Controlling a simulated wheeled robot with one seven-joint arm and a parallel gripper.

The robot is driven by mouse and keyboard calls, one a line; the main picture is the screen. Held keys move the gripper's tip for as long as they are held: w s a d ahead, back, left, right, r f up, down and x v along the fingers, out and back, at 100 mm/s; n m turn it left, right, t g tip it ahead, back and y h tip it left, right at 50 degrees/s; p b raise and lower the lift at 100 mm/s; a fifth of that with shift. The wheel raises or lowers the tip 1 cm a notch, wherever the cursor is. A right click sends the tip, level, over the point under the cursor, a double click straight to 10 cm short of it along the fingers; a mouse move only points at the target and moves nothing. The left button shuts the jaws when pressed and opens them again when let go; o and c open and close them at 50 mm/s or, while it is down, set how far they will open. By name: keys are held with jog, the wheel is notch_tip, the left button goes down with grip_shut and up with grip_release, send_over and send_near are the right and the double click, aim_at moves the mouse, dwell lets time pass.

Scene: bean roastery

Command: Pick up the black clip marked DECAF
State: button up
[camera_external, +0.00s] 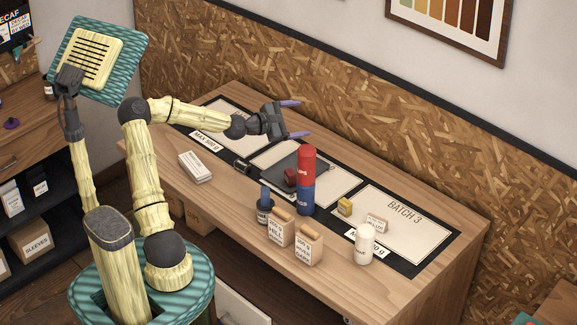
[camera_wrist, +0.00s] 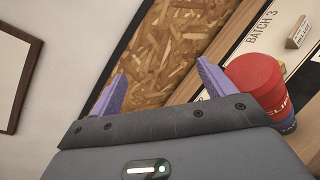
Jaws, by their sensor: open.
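A small black block-like thing (camera_external: 242,167), likely the black clip, lies on the table between the left and middle pale panels in the external view. Its marking is too small to read. My gripper (camera_external: 296,119) is open and empty, well above the table, to the right of and higher than that black thing. Its purple fingers point right. In the wrist view my gripper (camera_wrist: 160,75) shows two spread fingers with only the chipboard wall between them. The black thing does not show in the wrist view.
A red-over-blue stack (camera_external: 306,180) stands upright near my gripper; its red part (camera_wrist: 255,82) shows right of the fingers. A red block (camera_external: 290,178), a yellow block (camera_external: 345,206), a white box (camera_external: 196,167), paper bags (camera_external: 308,246) and a white jar (camera_external: 364,244) are around.

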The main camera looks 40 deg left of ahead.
jog(key=s+a+f+n+y+b, duration=0.1)
jog(key=s+a+f+n+y, duration=0.1)
jog(key=a+f+n, duration=0.3)
jog(key=n+g+y+b, duration=0.2)
jog(key=n+y+b, duration=0.2)
jog(key=n+b, duration=0.35)
send_near(239, 165)
jog(key=shift+m, duration=0.45)
jog(key=v, duration=0.4)
jog(key=shift+s+a+f, duration=0.15)
jog(key=shift+s+a, duration=0.05)
jog(key=shift+s, duration=0.2)
jog(key=shift+w, duration=0.1)
jog(key=x, duration=1.2)
jog(key=shift+w+d+b, duration=0.15)
jog(key=shift+b, duration=0.15)
jog(key=shift+w, duration=0.1)
